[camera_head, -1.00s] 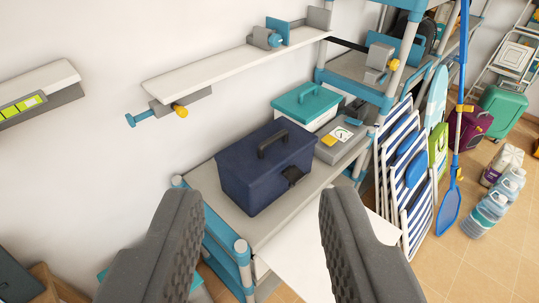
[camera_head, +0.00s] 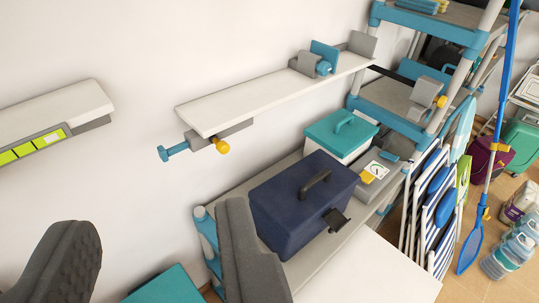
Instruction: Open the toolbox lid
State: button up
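The dark blue toolbox (camera_head: 290,222) stands on a grey shelf in the middle of the view, with its lid (camera_head: 290,187) shut. A dark carry handle (camera_head: 314,185) is on top of the lid and a black latch (camera_head: 337,219) is on its front side. My gripper (camera_head: 160,250) is open and empty in the lower left. Its right finger overlaps the toolbox's lower left edge in the picture; I cannot tell whether they touch.
A teal-lidded box (camera_head: 340,135) and a grey case (camera_head: 376,180) stand behind the toolbox on the shelf (camera_head: 340,250). A white wall shelf (camera_head: 275,95) hangs above. Folded striped chairs (camera_head: 430,205) lean at the right. A white surface (camera_head: 370,275) lies in front.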

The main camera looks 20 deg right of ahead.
aim_at(292, 199)
jog(key=i, duration=0.9)
jog(key=z, duration=0.3)
